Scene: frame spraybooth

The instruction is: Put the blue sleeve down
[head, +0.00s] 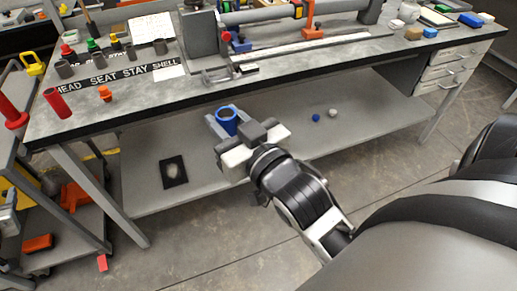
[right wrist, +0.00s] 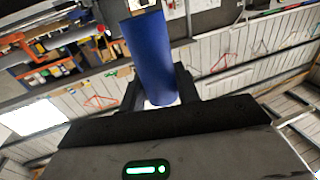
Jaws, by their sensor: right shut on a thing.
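The blue sleeve (head: 227,116) is a short, hollow blue tube. My right gripper (head: 224,124) is shut on it and holds it in the air in front of the workbench (head: 330,82), over the lower shelf in the head view. In the right wrist view the sleeve (right wrist: 149,58) stands between the two dark fingers (right wrist: 158,88), clear of any surface. The bench top carries a strip labelled HEAD SEAT STAY SHELL (head: 118,75) at the left. My left gripper is not in view.
A red sleeve (head: 57,103) and an orange part (head: 105,93) stand near the bench's front left edge. Several grey, red and green pieces stand behind the strip. A frame fixture (head: 260,60) fills the bench middle. Small balls (head: 333,112) lie on the lower shelf (head: 380,120).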

